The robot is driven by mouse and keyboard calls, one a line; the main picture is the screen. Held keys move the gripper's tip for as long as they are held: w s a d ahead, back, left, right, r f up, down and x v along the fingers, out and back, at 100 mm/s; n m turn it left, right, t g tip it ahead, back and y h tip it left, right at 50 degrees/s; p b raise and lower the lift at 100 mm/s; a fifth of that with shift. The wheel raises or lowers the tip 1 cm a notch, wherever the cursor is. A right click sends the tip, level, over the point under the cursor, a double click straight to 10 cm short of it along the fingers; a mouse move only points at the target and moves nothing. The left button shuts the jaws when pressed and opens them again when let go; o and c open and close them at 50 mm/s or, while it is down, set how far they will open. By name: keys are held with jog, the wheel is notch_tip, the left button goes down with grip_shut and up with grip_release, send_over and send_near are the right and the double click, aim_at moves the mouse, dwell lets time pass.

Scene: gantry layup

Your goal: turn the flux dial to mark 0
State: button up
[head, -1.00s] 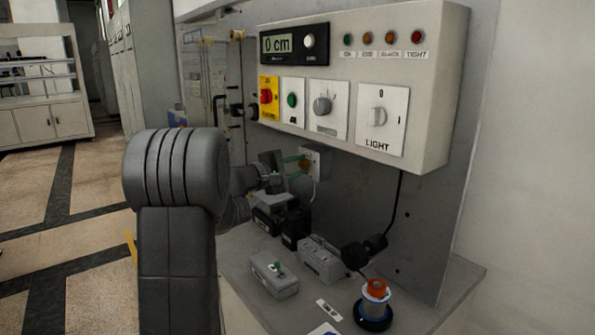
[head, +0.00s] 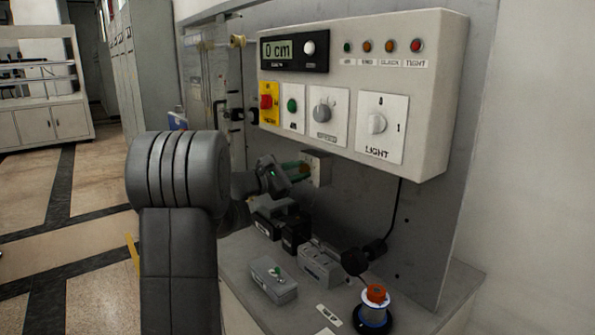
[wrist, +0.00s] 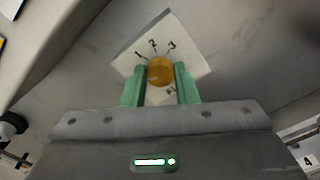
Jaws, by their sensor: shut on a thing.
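The flux dial is an orange-brown round knob (wrist: 160,72) on a white square plate (wrist: 188,46) with numbered marks. In the wrist view the marks 1, 2 and 3 show along the plate's upper side, and another mark lies partly hidden below the knob. My gripper (wrist: 160,84) is shut on the knob, with one green finger on each side. In the head view my gripper (head: 297,171) reaches the plate (head: 318,166) on the grey back panel, and its fingers hide the knob. I cannot tell which mark the knob points at.
A control box (head: 438,100) with a display, switches and lamps overhangs on the right. Below stand grey boxes (head: 273,278), a black cable and an orange-topped spool (head: 374,306) on the bench. The bench's front right is partly clear.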

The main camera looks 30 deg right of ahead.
jog(key=shift+f, duration=0.15)
jog(key=o, duration=1)
jog(key=shift+a, duration=0.15)
jog(key=s+a+b, duration=0.1)
jog(key=a, duration=1.2)
jog(key=shift+a, duration=0.3)
jog(key=shift+s, duration=0.1)
jog(key=d, duration=0.9)
jog(key=w+d+p, duration=0.1)
jog(key=d, duration=0.4)
jog(key=shift+w, duration=0.1)
jog(key=shift+a, duration=0.15)
